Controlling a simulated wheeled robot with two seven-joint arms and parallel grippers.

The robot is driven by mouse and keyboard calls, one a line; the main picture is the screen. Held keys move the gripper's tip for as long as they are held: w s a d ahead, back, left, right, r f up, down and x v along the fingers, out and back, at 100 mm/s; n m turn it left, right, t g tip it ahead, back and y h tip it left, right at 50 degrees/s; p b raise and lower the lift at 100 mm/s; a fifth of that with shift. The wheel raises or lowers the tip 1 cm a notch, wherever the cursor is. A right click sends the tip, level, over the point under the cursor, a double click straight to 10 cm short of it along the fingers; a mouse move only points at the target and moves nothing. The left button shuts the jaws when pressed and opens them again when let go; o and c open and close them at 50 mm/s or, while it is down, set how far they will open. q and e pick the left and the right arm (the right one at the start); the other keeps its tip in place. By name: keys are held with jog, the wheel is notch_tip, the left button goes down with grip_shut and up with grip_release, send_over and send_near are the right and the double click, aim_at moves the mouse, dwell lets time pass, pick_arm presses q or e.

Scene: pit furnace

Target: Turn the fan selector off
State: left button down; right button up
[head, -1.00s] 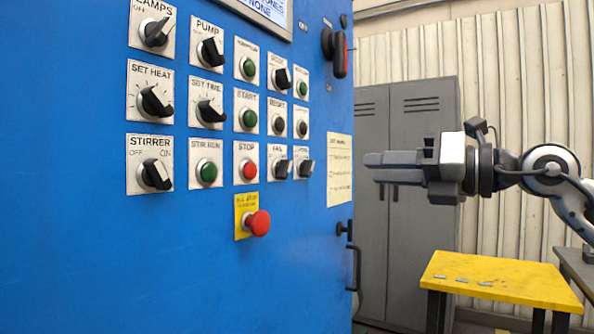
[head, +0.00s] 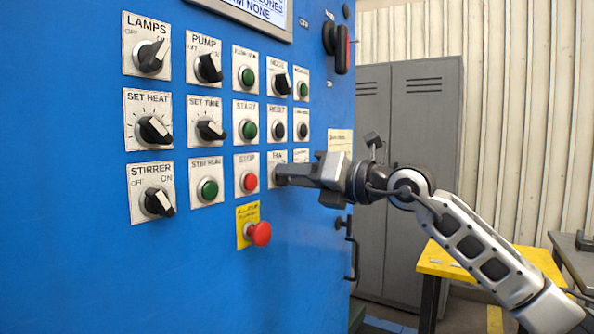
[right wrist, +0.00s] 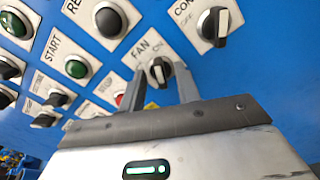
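The fan selector (right wrist: 160,71) is a black knob with a pale pointer stripe on a white plate marked FAN, seen in the right wrist view. In the head view its plate (head: 277,158) shows beside my gripper, which covers most of the knob. My right gripper (head: 288,175) is at the blue panel; in the right wrist view its two fingers (right wrist: 161,80) are apart, one on each side of the knob. Small gaps seem to show between knob and fingers; contact is unclear. My left gripper is not in view.
The red STOP button (head: 249,181) is just left of the fan selector, and a red mushroom button (head: 259,234) on a yellow plate is below. Another selector (right wrist: 213,24) is close by in the wrist view. A yellow table (head: 455,264) and grey lockers (head: 425,130) stand right.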

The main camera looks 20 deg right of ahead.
jog(key=shift+c, duration=0.3)
grip_shut()
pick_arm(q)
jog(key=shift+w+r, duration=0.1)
pick_arm(e)
jog(key=shift+n, duration=0.4)
pick_arm(q)
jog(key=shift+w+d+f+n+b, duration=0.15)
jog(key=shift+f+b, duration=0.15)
jog(key=shift+b, duration=0.6)
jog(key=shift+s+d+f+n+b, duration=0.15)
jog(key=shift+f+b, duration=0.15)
jog(key=shift+b, duration=0.6)
pick_arm(e)
jog(key=shift+a+n, duration=0.15)
jog(key=shift+n, duration=5.45)
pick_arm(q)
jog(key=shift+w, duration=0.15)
